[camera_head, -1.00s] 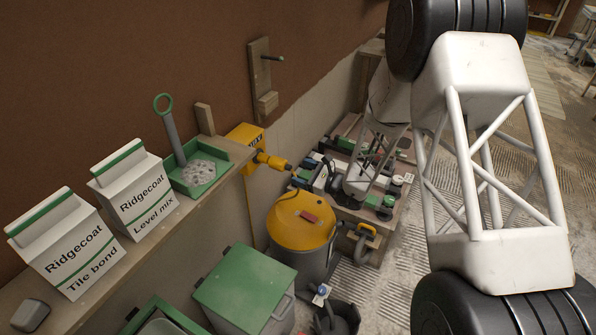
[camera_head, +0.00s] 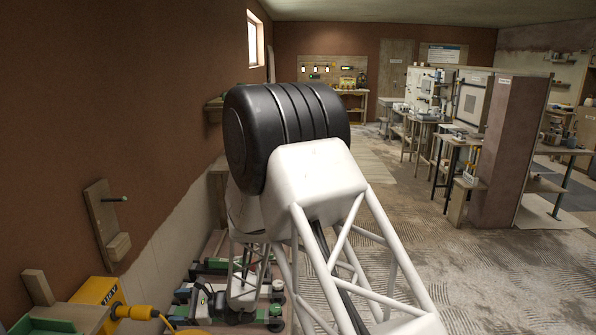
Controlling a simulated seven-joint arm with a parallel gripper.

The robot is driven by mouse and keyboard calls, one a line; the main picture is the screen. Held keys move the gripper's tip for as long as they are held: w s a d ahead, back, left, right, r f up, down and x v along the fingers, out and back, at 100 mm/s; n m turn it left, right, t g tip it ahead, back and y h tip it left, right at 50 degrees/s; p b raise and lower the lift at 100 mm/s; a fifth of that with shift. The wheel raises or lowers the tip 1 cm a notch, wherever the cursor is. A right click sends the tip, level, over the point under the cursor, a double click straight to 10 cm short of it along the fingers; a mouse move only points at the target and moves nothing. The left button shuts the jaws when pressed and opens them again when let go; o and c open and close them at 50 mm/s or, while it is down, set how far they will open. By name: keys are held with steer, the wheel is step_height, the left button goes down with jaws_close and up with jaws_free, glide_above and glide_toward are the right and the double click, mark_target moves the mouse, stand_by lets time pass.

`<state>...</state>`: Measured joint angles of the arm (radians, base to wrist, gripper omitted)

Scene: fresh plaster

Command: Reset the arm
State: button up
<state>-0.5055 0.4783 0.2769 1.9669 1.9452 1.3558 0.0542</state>
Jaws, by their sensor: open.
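My arm (camera_head: 315,185) fills the middle of the head view. It shows a black ribbed joint at the top and white lattice links running down to the lower edge. Another white lattice part of mine shows behind it at lower left. My gripper is not in view, so nothing of its jaws can be seen.
A wooden wall bracket with a peg (camera_head: 107,222) is on the left wall. A yellow unit (camera_head: 100,294) and a low bench with tools (camera_head: 200,300) stand at lower left. A brown partition (camera_head: 510,150) and workbenches stand right. Open floor (camera_head: 420,225) lies between.

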steer(key=s+d+r+n+g+h, duration=0.1)
steer(key=s+d+r+n+h, duration=0.3)
steer(key=d+r, duration=0.55)
steer(key=s+d+r+n+g+h, duration=0.1)
steer(key=s+d+r+n+h, duration=0.15)
steer(key=s+d+r, duration=0.65)
steer(key=s+d+r+n+t+h, duration=0.2)
steer(key=s+d, duration=0.4)
steer(key=d, duration=0.5)
steer(key=s+d+r+n+t+h, duration=0.2)
steer(key=s+d+h, duration=0.3)
steer(key=d, duration=0.7)
steer(key=s+d+r+n+t+h, duration=0.2)
steer(key=s+d+r+h, duration=0.1)
steer(key=s+d, duration=0.5)
steer(key=d+h, duration=0.1)
steer(key=d, duration=0.2)
steer(key=shift+s+d+r, duration=0.15)
steer(key=shift+d+r, duration=0.1)
steer(key=shift+r, duration=0.1)
steer(key=shift+n, duration=0.25)
steer(key=shift+c, duration=0.4)
stand_by(0.3)
